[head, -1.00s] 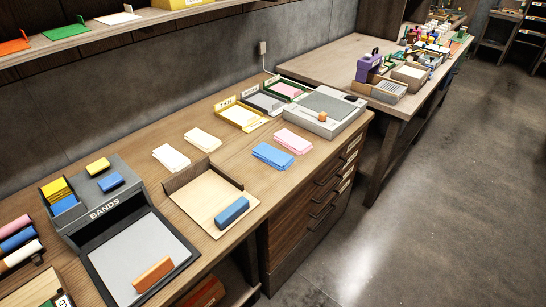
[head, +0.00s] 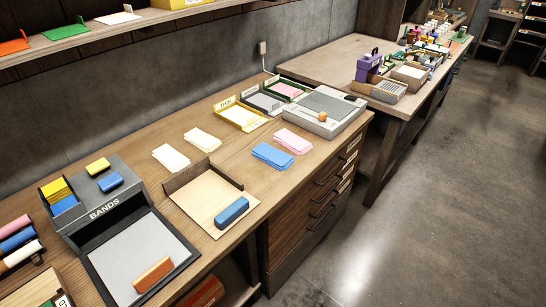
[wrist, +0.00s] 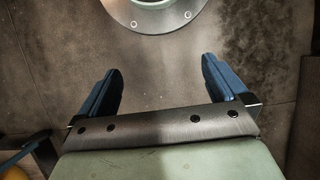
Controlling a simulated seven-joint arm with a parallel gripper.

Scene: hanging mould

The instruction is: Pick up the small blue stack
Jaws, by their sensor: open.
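A small blue stack (head: 272,155) of flat sheets lies on the wooden bench, its sheets slightly fanned. A pink stack (head: 293,141) lies just behind it to the right, and two cream stacks (head: 171,158) (head: 202,139) lie to its left. My gripper (wrist: 160,66) shows only in the wrist view. Its two blue-padded fingers are apart with nothing between them. It is away from the bench stacks, facing a grey-brown surface and a round metal plate (wrist: 155,14). No part of my arm shows in the head view.
A wooden tray (head: 195,205) with a blue block (head: 232,211) stands left of the blue stack. A grey device (head: 322,112) stands to its right, and a yellow "THIN" tray (head: 240,116) behind.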

